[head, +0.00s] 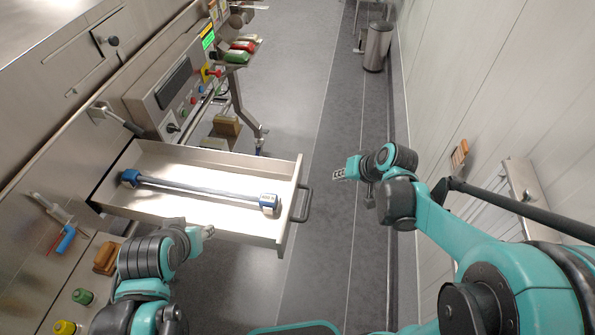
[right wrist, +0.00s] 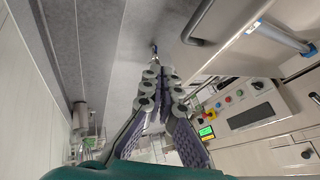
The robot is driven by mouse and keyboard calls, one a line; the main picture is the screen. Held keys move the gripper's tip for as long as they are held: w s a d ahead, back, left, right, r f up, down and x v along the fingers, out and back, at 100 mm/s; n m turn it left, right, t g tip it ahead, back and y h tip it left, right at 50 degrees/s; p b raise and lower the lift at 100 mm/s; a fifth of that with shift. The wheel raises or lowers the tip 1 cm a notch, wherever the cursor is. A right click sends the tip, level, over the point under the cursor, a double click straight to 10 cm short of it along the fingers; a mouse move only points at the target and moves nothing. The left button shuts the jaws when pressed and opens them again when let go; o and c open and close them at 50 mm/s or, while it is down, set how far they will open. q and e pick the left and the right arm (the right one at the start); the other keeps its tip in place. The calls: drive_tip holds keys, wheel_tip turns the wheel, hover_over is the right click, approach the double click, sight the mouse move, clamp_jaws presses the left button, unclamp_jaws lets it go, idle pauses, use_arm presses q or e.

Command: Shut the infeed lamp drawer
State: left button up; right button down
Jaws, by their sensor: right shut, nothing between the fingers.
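The infeed lamp drawer (head: 283,232) stands pulled out from the steel cabinet on the left in the head view. Its dark bar handle (head: 304,204) is on the front face. A grey tube lamp (head: 195,188) with blue ends lies inside. The drawer also shows at the upper right of the right wrist view (right wrist: 213,58). My right gripper (head: 340,174) is shut and empty, to the right of the drawer front and apart from the handle. It also shows in the right wrist view (right wrist: 155,82). My left gripper (head: 208,231) is by the drawer's near side; its finger opening is unclear.
A control panel (head: 172,92) with buttons and a green display (head: 208,40) is beyond the drawer. Green and yellow knobs (head: 65,327) are at the lower left. A metal bin (head: 377,47) stands far off by the right wall. The grey floor between cabinet and wall is mostly clear.

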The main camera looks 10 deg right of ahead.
use_arm(q)
drive_tip(key=f+b, duration=0.2)
drive_tip(key=a+f+b, duration=0.1)
drive_tip(key=shift+w+f+b, duration=0.1)
drive_tip(key=shift+f+b, duration=0.25)
drive_tip(key=shift+b, duration=0.05)
use_arm(e)
drive_tip(key=w+a+f, duration=0.7)
drive_tip(key=w+f, duration=0.3)
drive_tip(key=shift+f+y, duration=0.2)
drive_tip(key=shift+y, duration=0.2)
drive_tip(key=shift+a, duration=0.2)
